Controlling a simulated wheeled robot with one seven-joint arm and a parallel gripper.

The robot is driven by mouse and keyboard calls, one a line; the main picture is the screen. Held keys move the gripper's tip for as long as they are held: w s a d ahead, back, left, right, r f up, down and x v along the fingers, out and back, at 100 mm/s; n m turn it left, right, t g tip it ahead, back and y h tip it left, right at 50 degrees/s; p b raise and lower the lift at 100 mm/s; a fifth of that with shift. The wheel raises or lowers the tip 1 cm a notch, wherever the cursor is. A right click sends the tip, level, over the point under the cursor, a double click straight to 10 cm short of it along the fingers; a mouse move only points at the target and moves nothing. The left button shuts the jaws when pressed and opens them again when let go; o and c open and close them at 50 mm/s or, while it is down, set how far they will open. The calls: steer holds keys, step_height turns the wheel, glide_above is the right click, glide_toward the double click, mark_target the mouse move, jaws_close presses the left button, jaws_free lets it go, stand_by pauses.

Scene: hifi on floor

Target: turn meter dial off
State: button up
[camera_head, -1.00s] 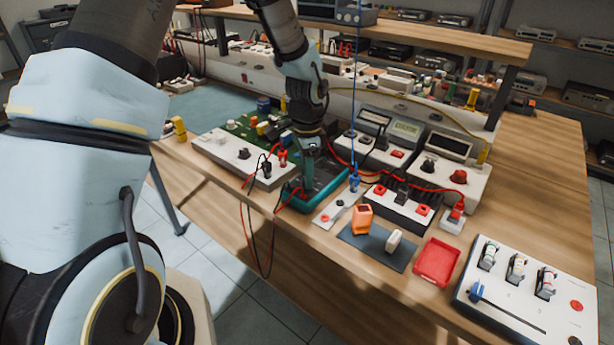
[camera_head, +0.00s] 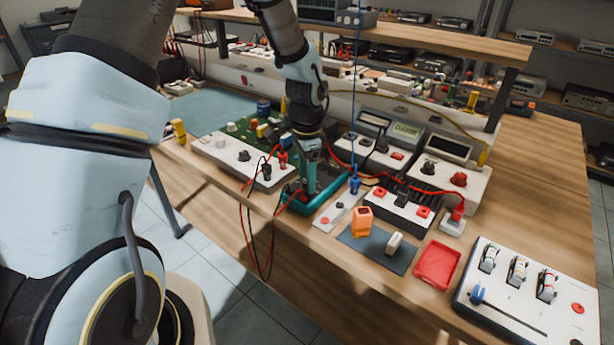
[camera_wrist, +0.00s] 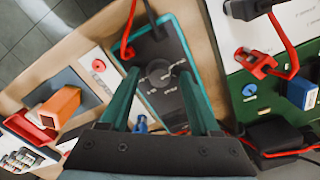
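The meter (camera_head: 337,189) is a dark handheld multimeter with a teal rim, lying on the bench near its front edge. In the wrist view the meter (camera_wrist: 191,98) lies below the fingers, its round dark dial (camera_wrist: 158,70) facing up between them. My gripper (camera_head: 308,186) points down over the meter in the head view. In the wrist view my gripper (camera_wrist: 159,74) is open, with one teal finger on each side of the dial. I cannot tell whether the fingers touch the meter. The head view hides the dial behind the gripper.
A white panel with red and black leads (camera_head: 239,160) is left of the meter. A small switch strip (camera_head: 340,212), a dark mat with an orange block (camera_head: 361,221) and a red tray (camera_head: 437,262) are to the right. Bench instruments (camera_head: 450,170) stand behind.

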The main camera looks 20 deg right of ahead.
step_height(320, 180, up, 11)
steer(key=b, duration=0.2)
stand_by(0.5)
steer(key=shift+f, duration=0.1)
steer(key=s+a+n, duration=0.2)
steer(key=a+n, duration=0.6)
steer(key=a, duration=0.7)
steer(key=s+a+n+t, duration=0.1)
steer(key=s+a+n, duration=0.1)
steer(key=a+n, duration=0.7)
steer(key=a, duration=0.6)
steer(key=shift+s+a+f+n+t, duration=0.2)
steer(key=shift+a+n+t, duration=0.1)
steer(key=shift+a, duration=0.1)
